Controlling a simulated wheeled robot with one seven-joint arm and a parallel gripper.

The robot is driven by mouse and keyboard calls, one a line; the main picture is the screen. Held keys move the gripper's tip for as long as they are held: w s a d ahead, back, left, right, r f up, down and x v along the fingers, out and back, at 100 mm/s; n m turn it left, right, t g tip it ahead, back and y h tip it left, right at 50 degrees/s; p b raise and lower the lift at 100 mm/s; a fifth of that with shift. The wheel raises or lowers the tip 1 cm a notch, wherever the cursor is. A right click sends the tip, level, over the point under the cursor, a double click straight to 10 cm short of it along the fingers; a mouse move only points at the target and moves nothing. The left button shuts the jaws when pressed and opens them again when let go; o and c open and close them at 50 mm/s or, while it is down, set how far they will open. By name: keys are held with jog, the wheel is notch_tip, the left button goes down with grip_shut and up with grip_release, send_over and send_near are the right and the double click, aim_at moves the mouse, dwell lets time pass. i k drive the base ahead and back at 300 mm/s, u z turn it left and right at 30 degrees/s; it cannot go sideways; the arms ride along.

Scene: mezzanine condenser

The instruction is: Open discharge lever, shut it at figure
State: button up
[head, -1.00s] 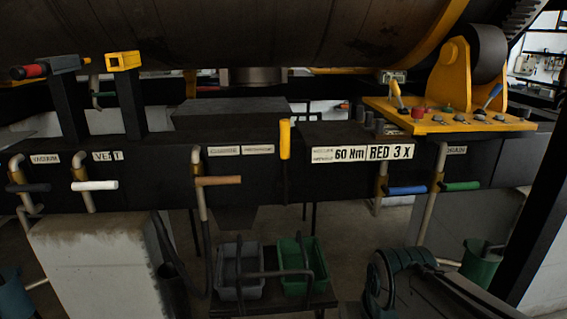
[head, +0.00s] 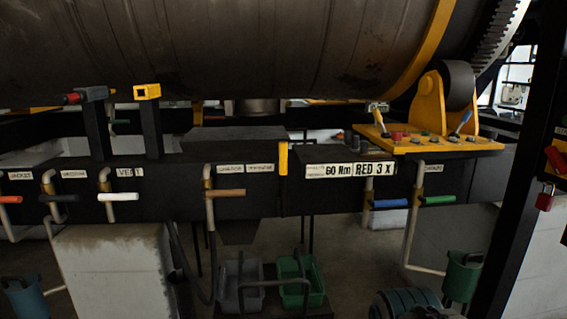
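My gripper is not in view. A row of pipe levers runs along the black beam in the head view. The lever with the tan handle (head: 225,194) is on a bent pipe under two small white labels (head: 245,168), too blurred to read surely. A yellow upright handle (head: 283,159) stands just right of them. A plate (head: 350,170) reads "60 Nm RED 3 X". The white handle (head: 118,197) is under the VENT label (head: 130,172). The green handle (head: 438,200) is under a label that seems to read DRAIN (head: 432,168). I cannot tell which lever is the discharge.
A large drum (head: 230,50) fills the top. A yellow panel (head: 430,143) carries red knobs and small levers. Grey (head: 240,285) and green (head: 295,280) bins stand low in the middle. A black post (head: 515,170) and red padlock (head: 545,198) are at right.

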aim_at(282, 145)
jog(key=k, duration=0.7)
jog(key=u, duration=0.95)
jog(key=i, duration=1.75)
jog(key=z, duration=0.45)
jog(key=i, duration=0.35)
jog(key=z, duration=0.4)
